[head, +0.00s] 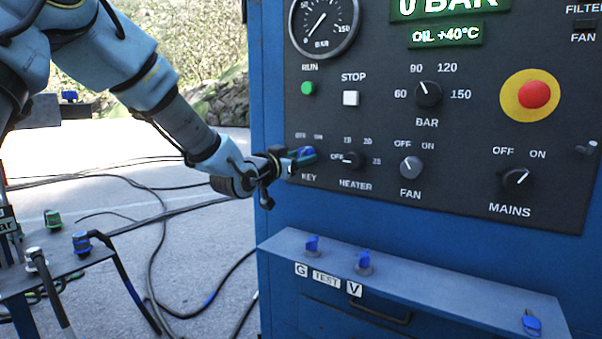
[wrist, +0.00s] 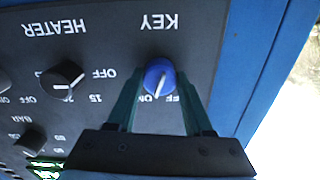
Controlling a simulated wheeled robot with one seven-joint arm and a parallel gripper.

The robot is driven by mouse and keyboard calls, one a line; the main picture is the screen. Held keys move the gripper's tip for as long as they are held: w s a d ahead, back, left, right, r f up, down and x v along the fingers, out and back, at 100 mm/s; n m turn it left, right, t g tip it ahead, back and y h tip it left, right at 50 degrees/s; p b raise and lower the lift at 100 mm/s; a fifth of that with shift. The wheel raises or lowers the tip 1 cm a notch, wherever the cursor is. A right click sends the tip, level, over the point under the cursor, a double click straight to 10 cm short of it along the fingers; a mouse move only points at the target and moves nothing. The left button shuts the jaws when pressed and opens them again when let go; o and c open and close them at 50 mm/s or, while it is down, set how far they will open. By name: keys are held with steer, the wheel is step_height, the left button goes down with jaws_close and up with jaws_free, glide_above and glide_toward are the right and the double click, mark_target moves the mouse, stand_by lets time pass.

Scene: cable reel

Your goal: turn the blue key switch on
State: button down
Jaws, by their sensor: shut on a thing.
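The blue key switch (head: 307,153) is at the lower left of the dark panel, above the word KEY. In the wrist view, which is upside down, its round blue knob (wrist: 158,70) sits between my two fingers. A white line on the knob points down and slightly left in that view, close to the ON lettering. The OFF lettering is partly covered by a finger. My gripper (head: 298,158) reaches the panel from the left and is shut on the key switch; it also shows in the wrist view (wrist: 160,84).
The heater knob (head: 352,160) is just right of the key switch, with the fan knob (head: 411,167) and mains knob (head: 516,179) farther right. A ledge (head: 440,285) with blue fittings juts out below. Cables lie on the ground at left.

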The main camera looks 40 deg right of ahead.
steer(key=shift+f+m+b, duration=0.1)
steer(key=shift+m+b, duration=0.9)
steer(key=shift+b, duration=0.1)
steer(key=shift+c, duration=1.5)
jaws_free()
steer(key=shift+a, duration=0.1)
steer(key=v, duration=1)
steer(key=shift+a+b, duration=0.3)
steer(key=shift+b, duration=0.15)
